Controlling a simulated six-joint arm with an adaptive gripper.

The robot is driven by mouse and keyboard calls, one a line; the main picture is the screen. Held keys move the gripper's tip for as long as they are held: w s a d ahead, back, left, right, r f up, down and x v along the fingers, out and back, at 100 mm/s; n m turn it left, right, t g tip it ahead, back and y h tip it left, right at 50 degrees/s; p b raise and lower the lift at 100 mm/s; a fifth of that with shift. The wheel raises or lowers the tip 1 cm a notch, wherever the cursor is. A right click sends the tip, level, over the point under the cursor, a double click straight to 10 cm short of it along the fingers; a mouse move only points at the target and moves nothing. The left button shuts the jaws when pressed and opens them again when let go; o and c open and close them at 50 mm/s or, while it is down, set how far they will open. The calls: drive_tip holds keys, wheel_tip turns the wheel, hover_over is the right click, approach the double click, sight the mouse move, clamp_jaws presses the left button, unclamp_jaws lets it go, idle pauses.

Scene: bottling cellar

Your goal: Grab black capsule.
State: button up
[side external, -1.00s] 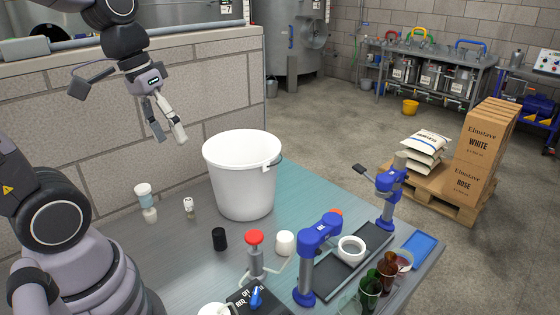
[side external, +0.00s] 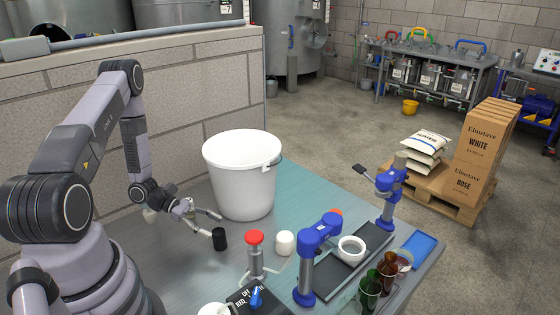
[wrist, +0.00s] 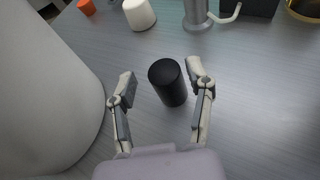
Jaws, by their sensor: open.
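The black capsule (side external: 220,239) stands upright on the grey table in the side external view. In the wrist view the black capsule (wrist: 168,82) sits between the two fingertips, closer to the right finger. My gripper (side external: 215,224) is low over the table, reaching toward the capsule from the left. In the wrist view my gripper (wrist: 163,84) is open, with its fingers spread on either side of the capsule. A gap shows on the left; on the right I cannot tell whether the finger touches it.
A large white bucket (side external: 240,184) stands just behind my gripper, and its wall fills the left of the wrist view. A red-topped stand (side external: 256,256) and a white cylinder (side external: 285,243) are to the right of the capsule. Blue-and-grey devices (side external: 318,250) stand farther right.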

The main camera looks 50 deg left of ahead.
sight(225, 236)
drive_tip(key=shift+s+f+n, duration=0.15)
drive_tip(key=shift+f+n, duration=0.15)
drive_tip(key=shift+f, duration=0.2)
drive_tip(key=shift+d+f+t, duration=0.15)
drive_tip(key=shift+f+t, duration=0.1)
drive_tip(key=shift+t, duration=0.05)
drive_tip(key=shift+x, duration=2.25)
drive_tip(key=c, duration=0.4)
